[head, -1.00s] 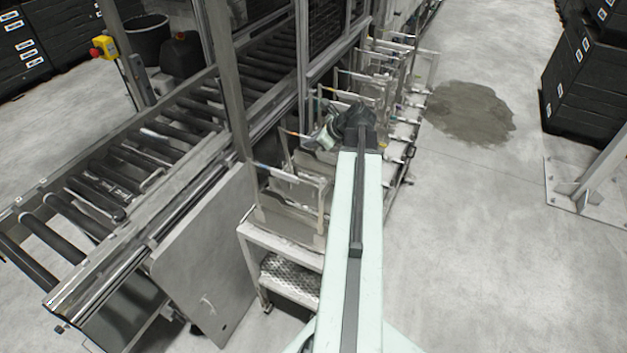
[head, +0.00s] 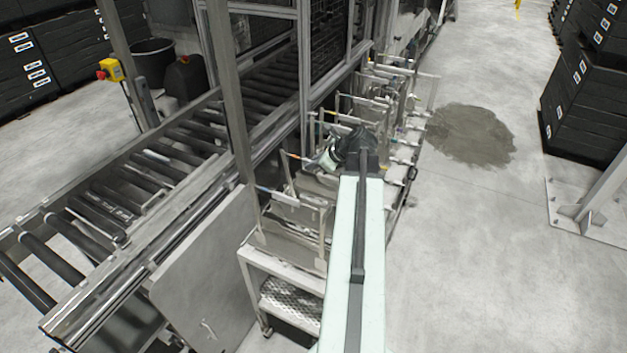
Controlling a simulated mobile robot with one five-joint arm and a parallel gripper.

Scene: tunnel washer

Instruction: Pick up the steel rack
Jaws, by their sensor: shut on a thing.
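Several steel racks with thin upright posts and cross bars stand in a row on a low steel cart (head: 285,262) beside the conveyor. My gripper (head: 322,161) is at the end of my pale green arm and reaches in among the near racks. It is shut on a steel rack (head: 297,156), at a bar with an orange mark. The jaws are small and partly hidden by my dark wrist, so the exact hold is unclear. Another rack (head: 290,197) stands just nearer, with a blue mark on its bar. My arm hides part of the row.
A roller conveyor (head: 150,163) with a steel frame post (head: 228,95) runs along the left. Black crates (head: 590,95) and a post foot (head: 585,205) stand at the right. The floor right of my arm is open, with a dark wet patch (head: 470,134).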

